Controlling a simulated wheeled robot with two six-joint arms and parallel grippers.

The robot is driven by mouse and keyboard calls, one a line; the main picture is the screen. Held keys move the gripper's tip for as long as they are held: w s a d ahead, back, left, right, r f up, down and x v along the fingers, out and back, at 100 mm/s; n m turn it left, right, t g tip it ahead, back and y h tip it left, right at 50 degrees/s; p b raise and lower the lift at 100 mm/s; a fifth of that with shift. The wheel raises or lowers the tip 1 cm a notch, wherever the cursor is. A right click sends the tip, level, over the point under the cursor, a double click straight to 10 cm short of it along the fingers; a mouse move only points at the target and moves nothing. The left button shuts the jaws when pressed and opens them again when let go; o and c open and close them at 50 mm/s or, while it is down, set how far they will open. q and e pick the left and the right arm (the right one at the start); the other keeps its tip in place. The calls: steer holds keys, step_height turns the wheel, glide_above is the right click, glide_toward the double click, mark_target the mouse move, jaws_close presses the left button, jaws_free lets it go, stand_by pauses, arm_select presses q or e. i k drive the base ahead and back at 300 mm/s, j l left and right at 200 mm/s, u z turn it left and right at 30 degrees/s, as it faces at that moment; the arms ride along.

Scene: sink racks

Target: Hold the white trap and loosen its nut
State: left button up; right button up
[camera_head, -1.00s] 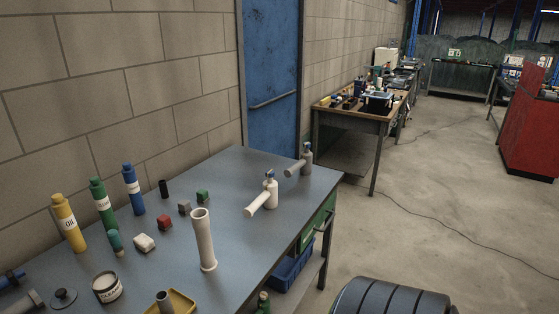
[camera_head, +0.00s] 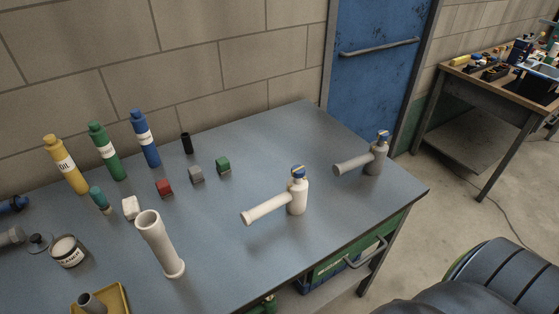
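Two pipe traps stand on the blue-grey workbench (camera_head: 230,235). The white trap (camera_head: 297,197) stands right of the middle, with a side pipe pointing left toward the front and a blue-and-yellow piece on top, which may be its nut. A greyer trap (camera_head: 374,158) of the same shape stands farther back at the right, with a blue top piece. Neither of my grippers shows in the head view, and nothing touches either trap.
A white upright pipe (camera_head: 161,245) stands left of the white trap. Yellow, green and blue bottles (camera_head: 147,140), small blocks (camera_head: 164,187), a labelled can (camera_head: 68,251) and a yellow tray (camera_head: 118,298) occupy the left side. The bench around both traps is clear. A dark rounded object (camera_head: 490,280) is at lower right.

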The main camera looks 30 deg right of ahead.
mark_target(298, 171)
steer(key=l, duration=0.75)
steer(key=i+l, duration=0.1)
steer(key=l, duration=0.6)
